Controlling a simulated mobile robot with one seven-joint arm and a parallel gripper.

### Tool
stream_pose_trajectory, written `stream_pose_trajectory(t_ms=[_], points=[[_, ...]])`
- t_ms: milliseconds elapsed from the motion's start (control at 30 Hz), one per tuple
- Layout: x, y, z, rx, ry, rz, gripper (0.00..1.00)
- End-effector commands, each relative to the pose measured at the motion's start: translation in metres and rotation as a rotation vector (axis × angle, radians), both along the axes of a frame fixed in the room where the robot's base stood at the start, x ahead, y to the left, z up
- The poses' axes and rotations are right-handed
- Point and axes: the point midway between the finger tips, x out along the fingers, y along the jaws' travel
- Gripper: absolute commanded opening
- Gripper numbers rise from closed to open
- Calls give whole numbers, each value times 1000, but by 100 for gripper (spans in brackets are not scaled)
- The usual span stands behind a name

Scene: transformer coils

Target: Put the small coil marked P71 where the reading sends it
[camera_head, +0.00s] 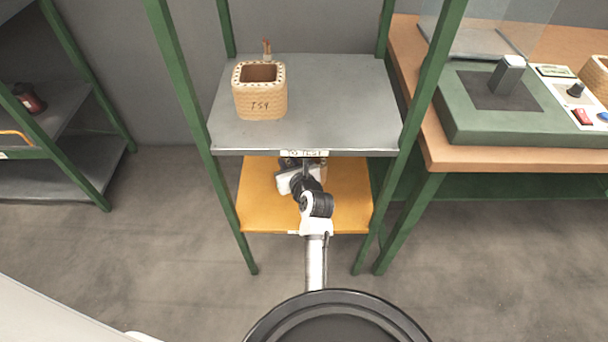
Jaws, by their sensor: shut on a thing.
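My arm reaches into the lower, yellow shelf (352,200) of the green-framed rack. My gripper (302,164) is at the back of that level, just under the front edge of the upper shelf. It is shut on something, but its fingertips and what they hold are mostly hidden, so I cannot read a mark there. No mark P71 shows anywhere. A tan woven coil (260,92) with a mark like T54 stands upright on the upper grey shelf (340,100). A tag reading TO TEST (304,153) is on that shelf's front edge.
A wooden bench (520,160) at right holds a green test device (470,115) with a grey post (507,74), a control panel (582,98) and a clear shield. Another tan coil (597,80) is cut off at the right edge. A left rack holds a dark red object (28,98).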

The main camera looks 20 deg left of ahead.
Motion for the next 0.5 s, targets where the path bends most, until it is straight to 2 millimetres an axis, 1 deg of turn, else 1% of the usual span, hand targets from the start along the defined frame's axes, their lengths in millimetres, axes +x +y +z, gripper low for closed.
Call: stream_pose_trajectory(t_ms=[200, 300, 500], points=[[0, 0, -40, -1, 2, 1, 0], [0, 0, -52, 0, 0, 0, 0], [0, 0, -65, 0, -2, -1, 0]])
